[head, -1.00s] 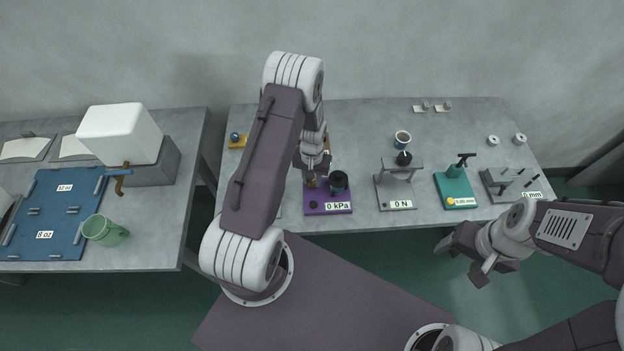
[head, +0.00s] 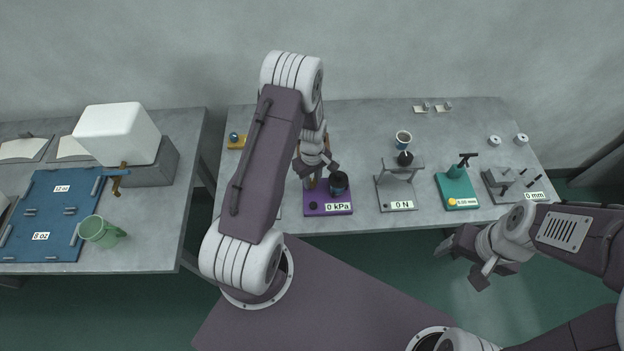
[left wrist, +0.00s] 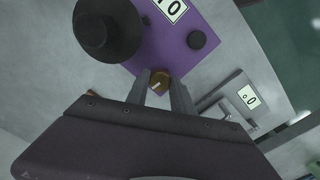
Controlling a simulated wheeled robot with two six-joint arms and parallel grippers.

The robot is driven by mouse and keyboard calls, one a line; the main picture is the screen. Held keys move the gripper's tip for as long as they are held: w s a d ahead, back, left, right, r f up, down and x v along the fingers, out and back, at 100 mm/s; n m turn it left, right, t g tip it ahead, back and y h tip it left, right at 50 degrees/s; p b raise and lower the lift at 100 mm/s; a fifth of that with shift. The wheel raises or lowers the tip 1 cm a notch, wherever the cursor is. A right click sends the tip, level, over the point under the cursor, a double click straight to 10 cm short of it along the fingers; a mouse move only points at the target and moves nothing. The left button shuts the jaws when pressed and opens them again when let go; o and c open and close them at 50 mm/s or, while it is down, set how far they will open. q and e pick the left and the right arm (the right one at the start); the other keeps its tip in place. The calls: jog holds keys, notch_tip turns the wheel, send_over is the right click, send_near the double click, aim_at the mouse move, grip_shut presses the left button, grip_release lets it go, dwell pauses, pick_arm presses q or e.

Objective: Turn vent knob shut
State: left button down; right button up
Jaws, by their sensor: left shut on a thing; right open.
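The purple pressure station (head: 316,209) stands near the front edge of the right table, with a "0 kPa" display and a dark cylinder (head: 339,184). My left gripper (head: 316,172) is over its back left part. In the left wrist view, the gripper (left wrist: 160,83) is shut on the small brass vent knob (left wrist: 159,84), at the edge of the purple base (left wrist: 185,58). The fingers cover the knob's sides. My right gripper (head: 462,262) is open and empty, in front of the table over the floor.
A grey "0 N" stand (head: 396,192) and a teal gauge (head: 457,191) stand right of the purple station. A cup (head: 403,138) stands behind.

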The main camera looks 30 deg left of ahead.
aim_at(312, 181)
pick_arm(q)
jog(key=shift+n, duration=0.9)
jog(key=c, duration=1.1)
grip_release()
notch_tip(312, 181, up, 9)
jog(key=b, duration=0.1)
